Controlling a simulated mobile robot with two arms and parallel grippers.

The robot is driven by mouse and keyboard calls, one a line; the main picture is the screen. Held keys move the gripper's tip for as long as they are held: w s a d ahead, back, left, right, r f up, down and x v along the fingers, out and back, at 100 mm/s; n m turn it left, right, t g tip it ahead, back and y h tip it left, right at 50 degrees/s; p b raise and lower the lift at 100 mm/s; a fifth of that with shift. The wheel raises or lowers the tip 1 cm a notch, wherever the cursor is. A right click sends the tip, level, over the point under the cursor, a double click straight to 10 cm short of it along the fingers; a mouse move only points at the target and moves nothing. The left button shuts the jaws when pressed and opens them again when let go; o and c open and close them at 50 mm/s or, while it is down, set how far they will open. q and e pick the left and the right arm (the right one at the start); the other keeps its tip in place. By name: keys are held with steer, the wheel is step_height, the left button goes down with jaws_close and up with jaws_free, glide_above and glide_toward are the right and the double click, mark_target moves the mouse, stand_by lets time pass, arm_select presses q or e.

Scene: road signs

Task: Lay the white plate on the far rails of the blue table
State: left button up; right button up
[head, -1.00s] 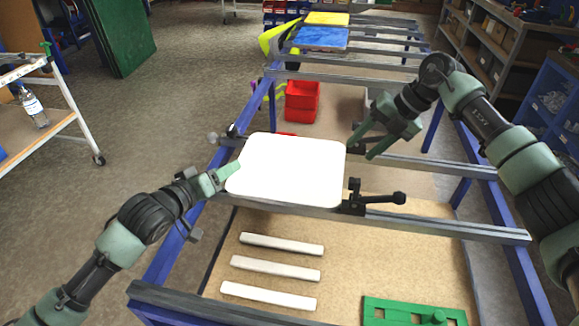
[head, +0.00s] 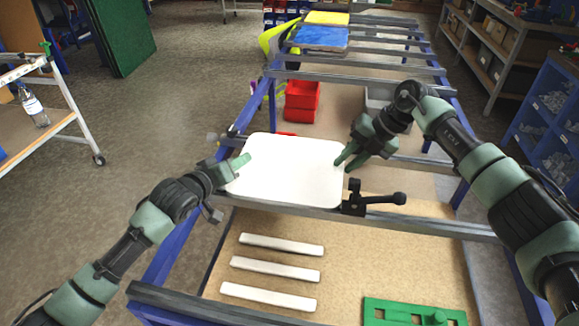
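The white plate (head: 290,172) is a flat rounded rectangle lying across two grey rails in the middle of the blue table (head: 172,262). My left gripper (head: 240,164) is at the plate's left edge, with one finger over its upper left corner. Its other finger is hidden, so its opening cannot be told. My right gripper (head: 344,164) is at the plate's right edge, with two fingertips showing apart. One fingertip overlaps the plate's edge in the picture; contact cannot be told. The far rails (head: 385,66) are further up the table.
A black clamp (head: 356,198) sits on the rail at the plate's lower right corner. A blue plate (head: 320,38) and a yellow plate (head: 327,18) lie on rails at the back. Red bins (head: 301,100), white bars (head: 275,268) and a green plate (head: 412,312) are lower down.

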arm_select(q)
jaws_close()
arm_select(e)
jaws_close()
arm_select(q)
steer(key=shift+s+d, duration=0.1)
steer(key=shift+s, duration=0.05)
arm_select(e)
steer(key=shift+s, duration=0.15)
